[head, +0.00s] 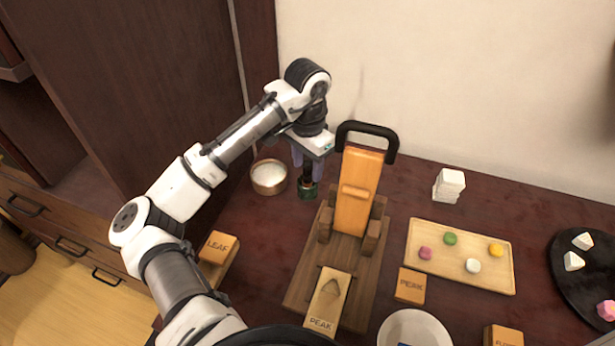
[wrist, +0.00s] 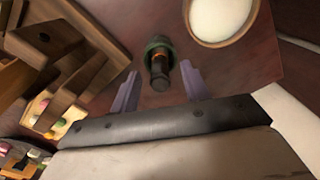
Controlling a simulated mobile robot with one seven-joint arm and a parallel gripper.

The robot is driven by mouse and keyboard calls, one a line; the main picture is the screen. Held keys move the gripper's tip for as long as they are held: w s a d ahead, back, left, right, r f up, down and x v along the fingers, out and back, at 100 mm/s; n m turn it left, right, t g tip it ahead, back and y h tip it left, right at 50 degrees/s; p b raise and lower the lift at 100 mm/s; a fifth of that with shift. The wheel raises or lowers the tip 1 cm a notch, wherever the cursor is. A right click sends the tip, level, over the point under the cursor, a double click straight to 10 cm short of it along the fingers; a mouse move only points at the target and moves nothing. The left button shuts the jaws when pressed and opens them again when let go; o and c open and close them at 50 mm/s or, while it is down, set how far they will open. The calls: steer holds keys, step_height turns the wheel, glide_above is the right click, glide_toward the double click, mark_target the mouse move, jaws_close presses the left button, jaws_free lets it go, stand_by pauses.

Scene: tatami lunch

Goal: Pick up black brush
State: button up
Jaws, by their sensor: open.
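The black brush (head: 308,187) stands upright on the dark red table, with a black handle, a copper-coloured band and a dark green lower part. In the wrist view the brush (wrist: 159,68) shows end-on, between and slightly beyond the fingertips. My gripper (head: 308,168) is directly above it, pointing down, with its two purple fingers apart. In the wrist view my gripper (wrist: 160,78) has a finger on either side of the handle, with visible gaps. Whether the fingertips reach down past the handle's top is hard to tell.
A round bowl with white contents (head: 269,177) stands close left of the brush. A wooden stand with an upright orange block (head: 359,190) and black handle is close right. Further right are a wooden tray of sweets (head: 460,273), white blocks (head: 448,186) and a black plate (head: 570,285).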

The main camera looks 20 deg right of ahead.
steer(key=shift+f, duration=1.1)
jaws_close()
steer(key=shift+r, duration=0.1)
step_height(320, 180, up, 20)
steer(key=shift+p, duration=0.35)
